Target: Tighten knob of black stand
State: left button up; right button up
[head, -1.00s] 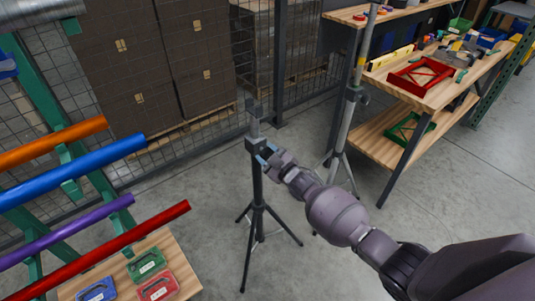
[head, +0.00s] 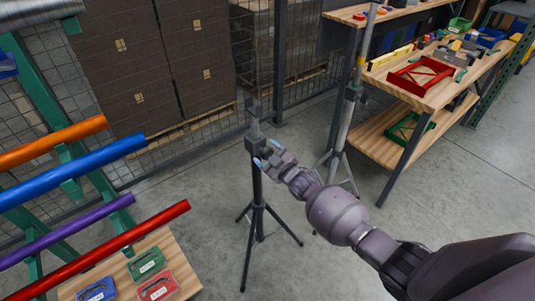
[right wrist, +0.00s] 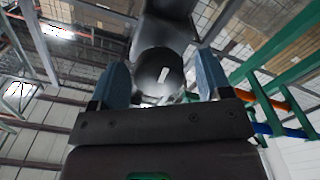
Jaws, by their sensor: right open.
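The black stand (head: 257,188) stands upright on its tripod legs on the concrete floor, in the middle of the head view. Its knob (right wrist: 160,72) is a round dark disc with a white mark, seen in the right wrist view. My right gripper (head: 268,153) is at the stand's upper clamp, on its right side. In the right wrist view, its blue fingers (right wrist: 162,82) are open, one on each side of the knob. I cannot tell whether they touch it. In the head view the knob is hidden by the gripper. My left gripper is not in view.
A grey stand (head: 345,125) is close behind my right arm. A wooden workbench (head: 440,92) is at the right. A rack with coloured tubes (head: 100,152) and a low wooden table (head: 130,262) are at the left. Boxes (head: 150,60) are behind a mesh fence.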

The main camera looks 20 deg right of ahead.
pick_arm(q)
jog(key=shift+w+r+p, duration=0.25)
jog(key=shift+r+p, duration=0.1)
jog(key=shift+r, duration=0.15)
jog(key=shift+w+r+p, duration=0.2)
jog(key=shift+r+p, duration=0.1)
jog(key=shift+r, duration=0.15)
pick_arm(e)
jog(key=v, duration=1)
jog(key=shift+s, duration=0.4)
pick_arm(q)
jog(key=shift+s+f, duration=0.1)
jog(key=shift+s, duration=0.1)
pick_arm(e)
jog(key=shift+d, duration=0.2)
jog(key=s+d+f+m+g+h, duration=0.1)
jog(key=s+f+m+g+h, duration=0.1)
jog(key=s, duration=1.1)
jog(key=s+d+f+m+g+h, duration=0.2)
jog(key=s+m, duration=0.5)
jog(key=s, duration=0.6)
jog(key=shift+s+d+f+g+h, duration=0.4)
jog(key=shift+f+g+h, duration=0.4)
jog(key=shift+h, duration=0.4)
jog(key=shift+a, duration=0.1)
